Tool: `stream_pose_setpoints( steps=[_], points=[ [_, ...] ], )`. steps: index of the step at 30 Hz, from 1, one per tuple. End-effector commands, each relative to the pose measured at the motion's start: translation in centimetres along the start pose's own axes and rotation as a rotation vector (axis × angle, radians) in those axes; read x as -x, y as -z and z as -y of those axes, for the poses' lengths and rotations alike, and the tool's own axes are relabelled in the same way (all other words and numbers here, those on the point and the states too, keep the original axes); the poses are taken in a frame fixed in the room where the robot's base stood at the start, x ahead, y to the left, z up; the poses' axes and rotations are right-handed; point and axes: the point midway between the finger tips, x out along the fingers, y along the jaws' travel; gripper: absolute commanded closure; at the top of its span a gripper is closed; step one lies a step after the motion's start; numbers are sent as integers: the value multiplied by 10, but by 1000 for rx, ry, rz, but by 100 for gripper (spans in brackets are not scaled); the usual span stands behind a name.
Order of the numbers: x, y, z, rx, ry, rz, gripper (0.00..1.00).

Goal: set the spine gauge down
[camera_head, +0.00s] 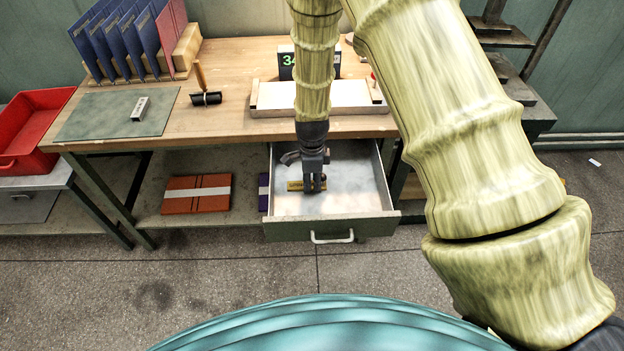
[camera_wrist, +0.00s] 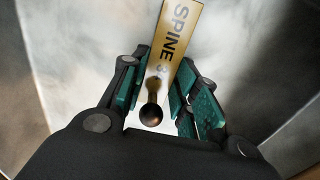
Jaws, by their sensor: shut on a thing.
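The spine gauge (camera_wrist: 176,40) is a flat brass-coloured bar lettered "SPINE", with a dark round knob at its near end. My gripper (camera_wrist: 160,92) is shut on it, with the teal finger pads on either side of the knob end. In the head view my gripper (camera_head: 314,187) points down inside the open drawer (camera_head: 345,227), and the brass gauge (camera_head: 293,185) shows beside the fingers. The drawer floor lies under the gauge; I cannot tell whether the gauge touches it.
The drawer is pulled out below the wooden workbench (camera_head: 225,122), its walls close around my gripper. A red-brown bundle (camera_head: 196,194) lies on the shelf to the left. On the bench stand a white tray (camera_head: 350,93), a roller (camera_head: 206,98) and a green mat (camera_head: 100,112).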

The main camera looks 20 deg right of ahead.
Motion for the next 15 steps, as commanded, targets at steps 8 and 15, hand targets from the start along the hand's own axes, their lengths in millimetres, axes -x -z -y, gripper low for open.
stream_pose_setpoints(
  steps=[8, 15],
  points=[
    [-2, 0, 0, 1, 1, 0, 100],
    [-2, 0, 0, 1, 0, 0, 48]
  ],
)
